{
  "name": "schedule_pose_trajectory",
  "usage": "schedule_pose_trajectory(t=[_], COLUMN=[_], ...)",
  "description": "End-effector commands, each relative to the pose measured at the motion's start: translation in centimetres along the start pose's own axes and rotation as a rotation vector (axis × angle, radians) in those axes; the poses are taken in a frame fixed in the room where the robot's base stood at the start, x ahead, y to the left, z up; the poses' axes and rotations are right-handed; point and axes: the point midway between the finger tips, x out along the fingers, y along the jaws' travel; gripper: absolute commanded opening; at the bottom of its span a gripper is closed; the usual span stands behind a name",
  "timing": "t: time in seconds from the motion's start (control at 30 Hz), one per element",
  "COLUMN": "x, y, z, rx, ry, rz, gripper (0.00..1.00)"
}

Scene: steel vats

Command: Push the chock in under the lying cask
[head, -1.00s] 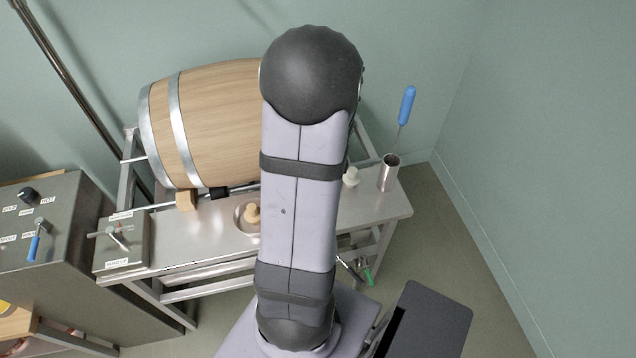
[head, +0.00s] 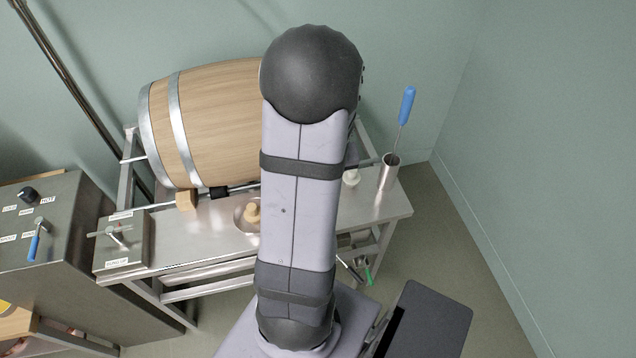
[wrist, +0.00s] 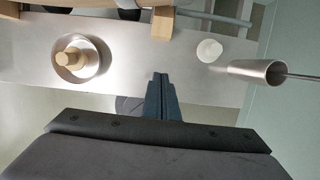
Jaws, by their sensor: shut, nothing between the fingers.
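The lying cask (head: 220,120) rests on its side on a metal stand at the back of the bench; my arm hides its right part in the head view. A wooden block, seemingly the chock (wrist: 163,22), shows at the cask's near side in the wrist view; my arm hides it in the head view. Another wooden block (head: 186,200) sits by the cask's left end, also at the wrist view's top left corner. My gripper (wrist: 161,76) is shut and empty, its tips pointing toward the chock with a gap in the picture. I cannot tell its height.
A round dish (wrist: 93,68) with a wooden bung (wrist: 72,58) lies left of my gripper. A white stopper (wrist: 209,50) and a steel cup (wrist: 258,70) holding a blue-handled tool (head: 407,105) stand right. A control box (head: 122,240) sits at the bench's left end.

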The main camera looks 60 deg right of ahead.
Motion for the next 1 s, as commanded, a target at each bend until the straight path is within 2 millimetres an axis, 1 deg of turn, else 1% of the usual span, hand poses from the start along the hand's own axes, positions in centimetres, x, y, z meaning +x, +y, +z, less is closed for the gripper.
schedule_pose_trajectory(t=[0.17, 0.27, 0.47, 0.5, 0.73, 0.77, 0.8, 1.0], x=[1.0, 2.1, 5.6, 6.5, 10.7, 10.0, 9.9, 10.5], y=[0.1, 0.1, 0.1, 0.1, 0.0, 0.0, 0.0, 0.0], z=[-0.1, -0.1, -0.2, -0.2, -0.2, 0.6, 1.2, 3.0], rx=[-0.001, -0.002, -0.002, -0.004, -0.003, -0.006, -0.006, -0.004], ry=[0.002, 0.004, 0.004, 0.004, 0.003, -0.001, 0.000, 0.002], rz=[0.002, 0.002, 0.002, 0.003, 0.001, -0.001, 0.000, 0.000], gripper=[0.00, 0.00, 0.00, 0.00, 0.00, 0.00, 0.00, 0.00])
